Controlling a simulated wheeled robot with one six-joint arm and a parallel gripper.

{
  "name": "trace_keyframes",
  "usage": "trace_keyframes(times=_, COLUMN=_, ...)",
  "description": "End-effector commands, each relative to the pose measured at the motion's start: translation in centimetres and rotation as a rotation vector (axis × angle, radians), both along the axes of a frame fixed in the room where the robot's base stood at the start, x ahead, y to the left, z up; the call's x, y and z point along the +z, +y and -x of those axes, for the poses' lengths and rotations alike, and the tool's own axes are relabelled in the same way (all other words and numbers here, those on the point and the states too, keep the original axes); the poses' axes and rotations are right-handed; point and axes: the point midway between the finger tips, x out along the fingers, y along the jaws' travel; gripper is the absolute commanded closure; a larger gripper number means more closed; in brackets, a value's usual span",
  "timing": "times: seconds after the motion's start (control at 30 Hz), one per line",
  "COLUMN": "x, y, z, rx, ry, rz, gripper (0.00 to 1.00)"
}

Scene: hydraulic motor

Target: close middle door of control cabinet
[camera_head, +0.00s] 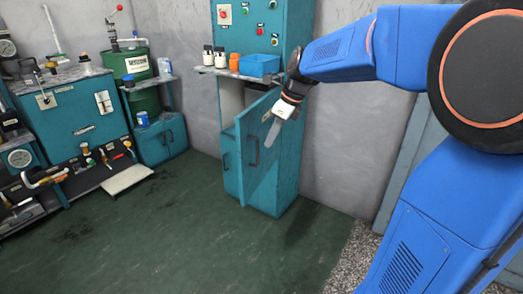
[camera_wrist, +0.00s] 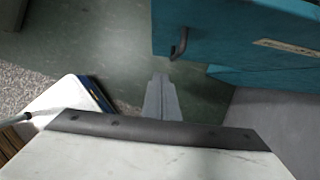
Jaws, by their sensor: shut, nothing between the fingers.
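The teal control cabinet (camera_head: 283,25) stands against the wall in the centre of the head view. Its middle door (camera_head: 263,172) is partly open, swung outward, with a pale gap showing at its upper left. A dark bar handle (camera_head: 255,151) is on the door's face. My gripper (camera_head: 272,132) is shut and empty, its fingers pointing down in front of the door's upper part. In the wrist view the closed fingers (camera_wrist: 162,98) show over the floor, below and left of a teal panel (camera_wrist: 235,30) with a dark handle (camera_wrist: 180,45). Contact with the door cannot be told.
A shelf (camera_head: 203,70) on the cabinet holds small bottles, an orange container and a blue bin (camera_head: 259,65). A teal hydraulic unit (camera_head: 78,118) and a green drum (camera_head: 133,68) stand at the left. The green floor (camera_head: 190,240) in front is clear.

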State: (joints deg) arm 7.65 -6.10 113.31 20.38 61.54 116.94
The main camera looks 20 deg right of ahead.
Motion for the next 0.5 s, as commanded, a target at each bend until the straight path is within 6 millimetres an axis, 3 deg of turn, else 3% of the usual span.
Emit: trace_keyframes(times=0.5, x=-8.1, y=2.4, z=-2.1, rx=0.004, ry=0.002, rz=0.002, gripper=1.00)
